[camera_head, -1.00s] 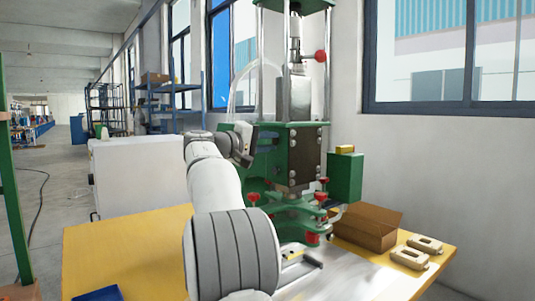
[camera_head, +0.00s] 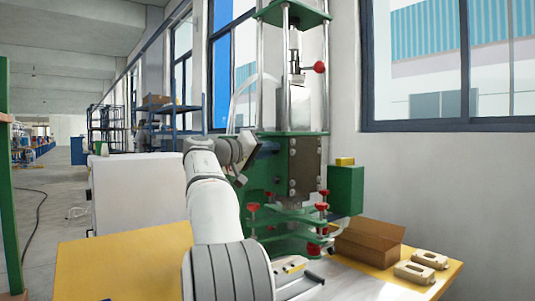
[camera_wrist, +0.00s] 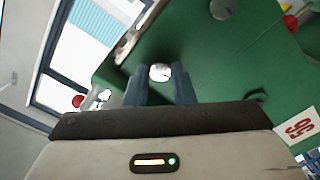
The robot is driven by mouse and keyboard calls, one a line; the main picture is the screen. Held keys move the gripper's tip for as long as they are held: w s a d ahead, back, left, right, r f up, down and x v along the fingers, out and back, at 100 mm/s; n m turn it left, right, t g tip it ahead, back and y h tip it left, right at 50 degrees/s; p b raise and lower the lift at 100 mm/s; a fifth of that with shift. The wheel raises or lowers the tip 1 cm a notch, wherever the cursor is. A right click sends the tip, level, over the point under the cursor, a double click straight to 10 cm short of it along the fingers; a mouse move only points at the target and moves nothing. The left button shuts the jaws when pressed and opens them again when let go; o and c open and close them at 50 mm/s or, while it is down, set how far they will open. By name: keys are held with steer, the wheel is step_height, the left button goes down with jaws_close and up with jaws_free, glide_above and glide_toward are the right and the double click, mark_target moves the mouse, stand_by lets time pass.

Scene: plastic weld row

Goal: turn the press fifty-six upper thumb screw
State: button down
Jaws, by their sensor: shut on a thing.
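The green press (camera_head: 268,165) stands on the table and carries a plate marked 56, which shows in the wrist view (camera_wrist: 299,126). In the wrist view my gripper (camera_wrist: 160,80) is shut on a small pale round screw head (camera_wrist: 160,72) on the press's green face. The screw sits between the two dark fingertips, and its sides are hidden by them. In the head view my arm reaches to the press's left side, and my fingertips are hard to make out there.
Red knobs (camera_head: 322,207) sit low on the press, and a red ball handle (camera_head: 319,67) is higher up. An open cardboard box (camera_head: 368,243) and two beige parts (camera_head: 415,272) lie to the right. The yellow tabletop (camera_head: 120,262) at left is mostly clear.

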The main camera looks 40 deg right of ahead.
steer(key=c, duration=1.2)
jaws_free()
steer(key=shift+c, duration=0.2)
steer(key=a, duration=0.7)
steer(key=shift+w+a, duration=0.4)
steer(key=shift+w, duration=0.05)
